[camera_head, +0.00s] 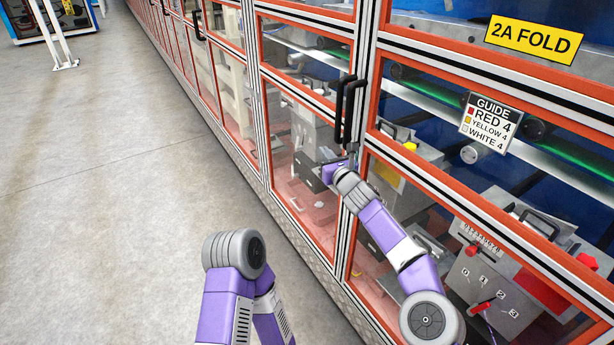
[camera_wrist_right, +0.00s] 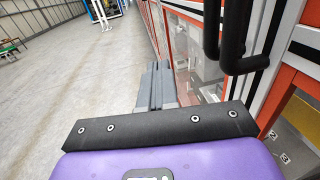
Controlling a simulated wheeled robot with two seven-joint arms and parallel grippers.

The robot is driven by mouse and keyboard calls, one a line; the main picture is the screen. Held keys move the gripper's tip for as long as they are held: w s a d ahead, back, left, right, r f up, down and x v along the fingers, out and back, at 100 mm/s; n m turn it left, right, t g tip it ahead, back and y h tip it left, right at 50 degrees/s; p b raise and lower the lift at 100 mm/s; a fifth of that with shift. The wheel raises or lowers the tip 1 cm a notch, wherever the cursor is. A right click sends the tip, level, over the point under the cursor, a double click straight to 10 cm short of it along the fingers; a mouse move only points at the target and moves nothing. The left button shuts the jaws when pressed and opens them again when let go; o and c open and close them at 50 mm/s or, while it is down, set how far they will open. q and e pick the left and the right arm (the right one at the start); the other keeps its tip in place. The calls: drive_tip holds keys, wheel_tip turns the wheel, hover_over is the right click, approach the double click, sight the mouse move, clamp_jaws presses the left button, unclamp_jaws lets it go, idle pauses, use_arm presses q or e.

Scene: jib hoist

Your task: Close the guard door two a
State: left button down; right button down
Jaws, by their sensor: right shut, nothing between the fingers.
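The guard door (camera_head: 490,205) at the right has an orange frame, clear panels and a yellow "2A FOLD" sign (camera_head: 533,40). It looks nearly in line with the neighbouring panels; I cannot tell whether a small gap remains. Two black upright handles (camera_head: 351,105) stand side by side at its left edge; they also show in the right wrist view (camera_wrist_right: 236,45). My right gripper (camera_head: 352,150) is just below the handles, with its fingers (camera_wrist_right: 157,85) together and empty. In the wrist view the handles are to the right of the fingers, apart from them. My left gripper is not in view.
A row of similar orange-framed guard panels (camera_head: 225,85) runs away to the far left, with more black handles (camera_head: 197,25). A "GUIDE" card (camera_head: 490,122) hangs on the door. The grey floor (camera_head: 110,180) at the left is clear, with a white stand (camera_head: 62,62) far back.

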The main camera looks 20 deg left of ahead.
drive_tip(key=s+a+b, duration=0.3)
drive_tip(key=s+b, duration=0.2)
drive_tip(key=s, duration=0.1)
drive_tip(key=shift+s, duration=0.4)
drive_tip(key=shift+a, duration=0.1)
